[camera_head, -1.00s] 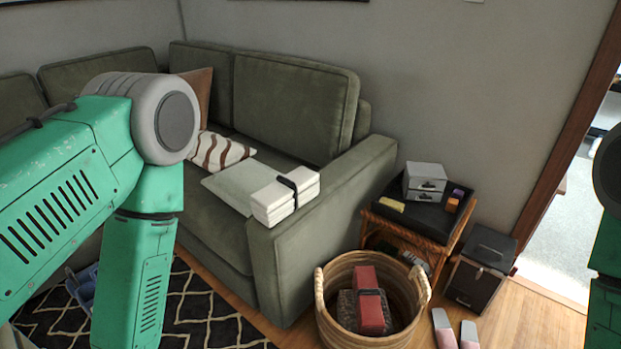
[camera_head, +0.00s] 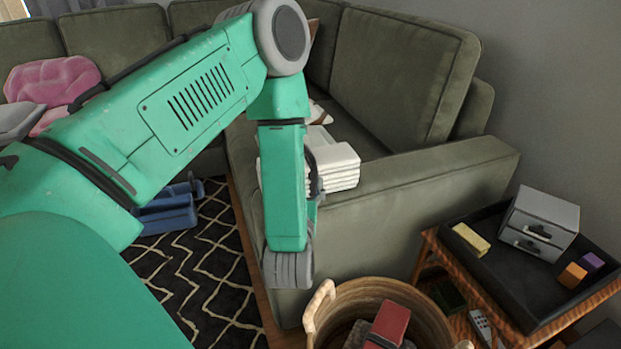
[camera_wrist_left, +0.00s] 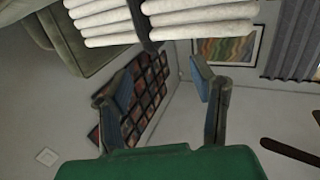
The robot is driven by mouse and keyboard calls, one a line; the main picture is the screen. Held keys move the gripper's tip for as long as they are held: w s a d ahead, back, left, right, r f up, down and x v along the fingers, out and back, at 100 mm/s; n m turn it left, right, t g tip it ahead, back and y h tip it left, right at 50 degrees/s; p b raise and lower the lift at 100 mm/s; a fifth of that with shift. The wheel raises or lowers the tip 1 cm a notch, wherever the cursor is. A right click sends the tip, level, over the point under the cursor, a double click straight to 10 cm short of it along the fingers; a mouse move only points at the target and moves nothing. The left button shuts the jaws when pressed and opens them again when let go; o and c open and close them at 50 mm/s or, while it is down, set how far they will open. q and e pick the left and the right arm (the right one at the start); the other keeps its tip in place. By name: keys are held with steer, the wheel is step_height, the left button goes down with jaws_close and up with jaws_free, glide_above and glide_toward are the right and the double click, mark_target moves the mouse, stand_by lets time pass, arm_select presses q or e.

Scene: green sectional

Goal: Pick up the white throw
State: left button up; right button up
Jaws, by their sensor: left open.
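The white throw (camera_head: 338,168) is a folded stack lying on the near end of the green sofa's arm. A dark strap goes around it, and my left forearm hides its left part in the head view. In the left wrist view the throw (camera_wrist_left: 200,14) fills the top edge, with its folded layers and dark strap showing. My left gripper (camera_wrist_left: 160,72) is open and empty there, with its two fingers apart below the throw and not visibly touching it. In the head view my left arm mostly hides this gripper. My right gripper is not in view.
A wicker basket (camera_head: 430,310) holding a red item stands on the floor before the sofa arm. A side table (camera_head: 520,310) with a black tray and grey drawer box is at right.

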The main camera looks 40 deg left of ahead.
arm_select(q)
steer(key=b+x, duration=0.1)
steer(key=x, duration=1.1)
steer(key=shift+w+a+r+b, duration=0.25)
steer(key=shift+a+b, duration=0.05)
steer(key=shift+b, duration=0.05)
steer(key=shift+d, duration=0.1)
jaws_close()
